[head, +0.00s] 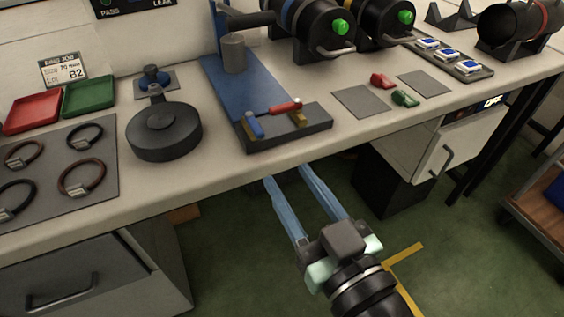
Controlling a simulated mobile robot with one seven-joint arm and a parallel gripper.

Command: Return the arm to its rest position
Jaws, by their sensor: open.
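My gripper (290,175) is in the lower middle of the head view, in front of the workbench (225,183). Its two long blue fingers are spread apart, with nothing between them. It is off the bench's front edge, over the green floor (235,270). The fingertips lie near the bench's edge in the picture; I cannot tell how close they are. The rest of my arm runs off the bottom of the view.
On the bench stand a dark round pan-like part (165,130), a blue fixture (235,85), black cylinders (318,30), red (35,112) and green trays (88,96), and a mat with several rings (95,180). A cart (540,205) stands at right. Open floor lies in front.

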